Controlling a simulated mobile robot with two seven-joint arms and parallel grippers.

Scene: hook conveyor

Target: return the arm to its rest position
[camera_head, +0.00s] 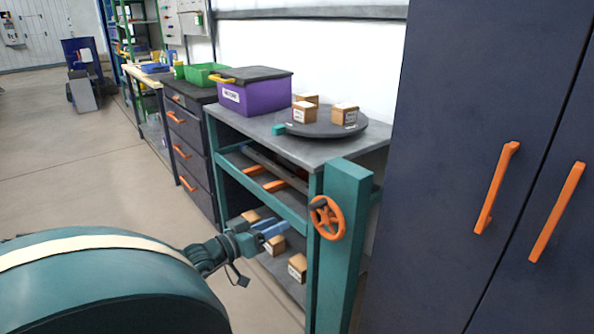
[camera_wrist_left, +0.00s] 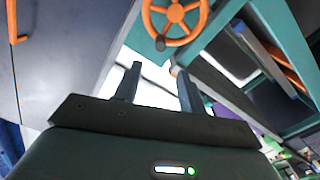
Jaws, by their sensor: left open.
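My left arm comes in from the left of the head view, with a large teal rounded link in front. Its gripper (camera_head: 276,233) is in front of the lower part of the teal workbench (camera_head: 222,180), left of the orange handwheel (camera_head: 327,217). In the left wrist view the two dark fingers (camera_wrist_left: 159,72) stand apart with nothing between them, so the gripper is open and empty. The handwheel (camera_wrist_left: 175,20) shows beyond the fingertips, apart from them. My right gripper is not in view.
Small boxes (camera_head: 298,268) sit on the bench's lower shelf near the gripper. A round dark turntable (camera_head: 325,130) with boxes and a purple bin (camera_head: 252,95) stand on top. A dark cabinet (camera_head: 440,150) with orange handles is at right. The floor (camera_head: 90,180) at left is clear.

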